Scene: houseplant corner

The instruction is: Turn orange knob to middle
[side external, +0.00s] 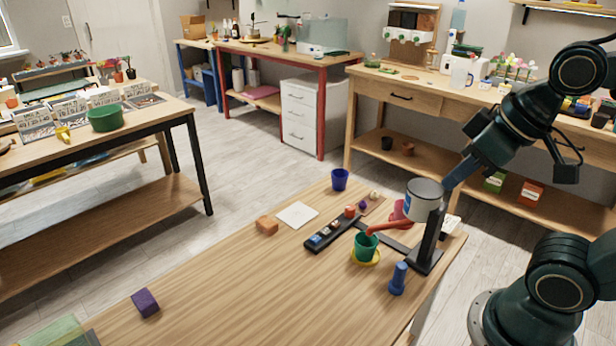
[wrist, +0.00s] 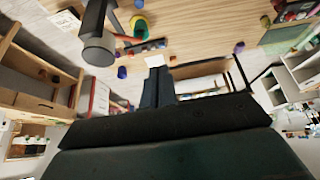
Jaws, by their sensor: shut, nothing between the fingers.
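A black control strip (side external: 335,231) lies on the wooden table, with blue, pale and orange parts along it. A small orange knob-like piece (side external: 349,211) shows at its far end; its setting is too small to read. The strip also shows in the wrist view (wrist: 150,46). My gripper (side external: 449,186) is shut and empty, in the air to the right of the grey can; in the picture it is close to the can, but I cannot tell whether they touch. In the wrist view the closed fingertips (wrist: 158,71) point toward the table.
The grey can (side external: 425,188) is on a black post with a red spout (side external: 388,227) near a green pot (side external: 366,246) on a yellow saucer (side external: 367,261). A blue cup (side external: 340,179), blue peg (side external: 398,279), white tile (side external: 297,215) and orange block (side external: 267,227) surround the strip. The table's front is mostly clear.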

